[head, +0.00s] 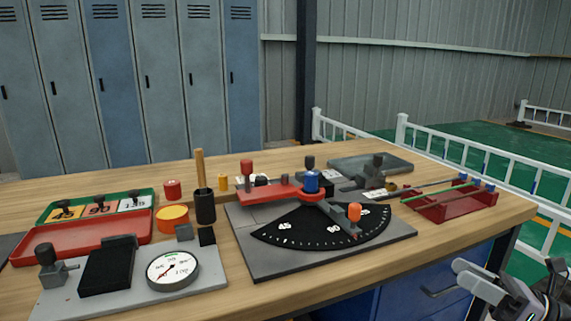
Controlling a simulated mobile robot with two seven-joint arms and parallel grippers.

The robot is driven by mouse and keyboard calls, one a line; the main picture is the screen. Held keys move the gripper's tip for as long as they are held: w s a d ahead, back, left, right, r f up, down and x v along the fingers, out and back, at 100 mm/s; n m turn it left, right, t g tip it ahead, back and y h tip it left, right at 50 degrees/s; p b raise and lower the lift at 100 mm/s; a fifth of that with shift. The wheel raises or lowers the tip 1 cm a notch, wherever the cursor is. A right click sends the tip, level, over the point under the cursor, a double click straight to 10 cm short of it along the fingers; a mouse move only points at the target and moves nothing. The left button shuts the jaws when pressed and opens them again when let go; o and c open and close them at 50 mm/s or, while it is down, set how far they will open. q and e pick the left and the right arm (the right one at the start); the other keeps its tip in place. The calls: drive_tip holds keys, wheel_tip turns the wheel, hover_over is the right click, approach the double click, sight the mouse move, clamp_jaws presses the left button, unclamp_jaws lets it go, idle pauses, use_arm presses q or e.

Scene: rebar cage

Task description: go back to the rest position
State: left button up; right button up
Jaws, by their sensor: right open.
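My right gripper (538,292) is at the lower right corner, partly cut off by the frame edge. It is open and empty, in front of the bench's right end and below the bench top, touching nothing. My left gripper is not in view. The wooden workbench (440,232) fills the middle. On it stands a bending fixture with a red arm (275,194) over a black angle scale (300,230) on a grey plate (275,267).
A dial gauge (172,269) sits on a plate at front left. Behind it are a red tray (80,239) and a green tray with number cards (60,214). A red rack (452,208) holds rods at right. Lockers (110,80) stand behind; white railing (460,150) at right.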

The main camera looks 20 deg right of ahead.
drive_tip(key=w+a+f+m+t+h, duration=0.1)
drive_tip(key=a+f+m+h, duration=0.5)
drive_tip(key=m, duration=0.6)
drive_tip(key=w+a+f+m+t+h, duration=0.1)
drive_tip(key=a+f+m+h, duration=0.1)
drive_tip(key=f+m+h, duration=0.65)
drive_tip(key=s+a+f+m+g+y, duration=0.2)
drive_tip(key=s+a+f+m+g, duration=0.7)
drive_tip(key=s+f+m, duration=0.5)
drive_tip(key=w+a+r+m+t, duration=0.25)
drive_tip(key=a+m, duration=0.25)
drive_tip(key=a, duration=0.4)
wheel_tip(320, 180, up, 13)
drive_tip(key=d+p, duration=0.1)
drive_tip(key=p, duration=1.5)
drive_tip(key=shift+d, duration=0.2)
drive_tip(key=shift+h, duration=0.25)
